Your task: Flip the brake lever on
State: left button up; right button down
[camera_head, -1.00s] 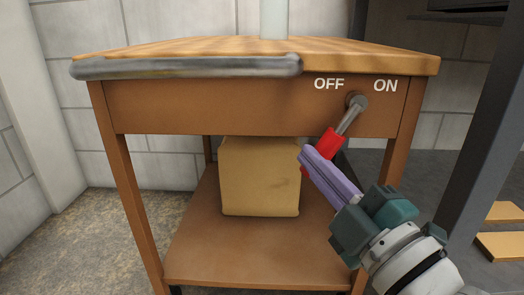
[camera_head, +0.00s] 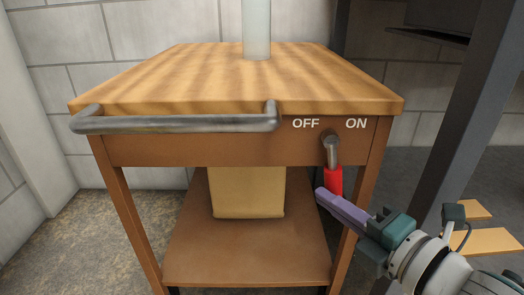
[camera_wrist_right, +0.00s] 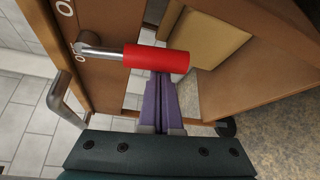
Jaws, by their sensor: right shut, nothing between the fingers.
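The brake lever (camera_head: 333,178) has a metal shaft and a red grip. It is mounted on the front panel of a wooden cart, below the OFF and ON labels. The lever hangs almost straight down from its pivot. My right gripper (camera_head: 322,192) is shut and empty. Its purple fingertips are at the lower left side of the red grip and seem to touch it. In the right wrist view the red grip (camera_wrist_right: 157,59) lies across the tips of the shut purple fingers (camera_wrist_right: 160,85). My left gripper is not in view.
The cart (camera_head: 235,90) has a metal handlebar (camera_head: 180,124) along its front edge. A cardboard box (camera_head: 248,195) stands on its lower shelf. A dark post (camera_head: 455,120) stands on the right, near my right arm. Wooden boards (camera_head: 490,240) lie behind the post.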

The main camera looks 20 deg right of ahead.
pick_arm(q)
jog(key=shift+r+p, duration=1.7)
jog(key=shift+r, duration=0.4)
pick_arm(e)
jog(key=shift+s+d+r+n+g+h, duration=0.2)
jog(key=shift+d+n+g+h, duration=0.2)
jog(key=shift+d+n, duration=0.25)
jog(key=shift+s+d+r+n+g+h, duration=0.15)
jog(key=shift+d+n+g+h, duration=0.2)
jog(key=shift+d+n, duration=0.3)
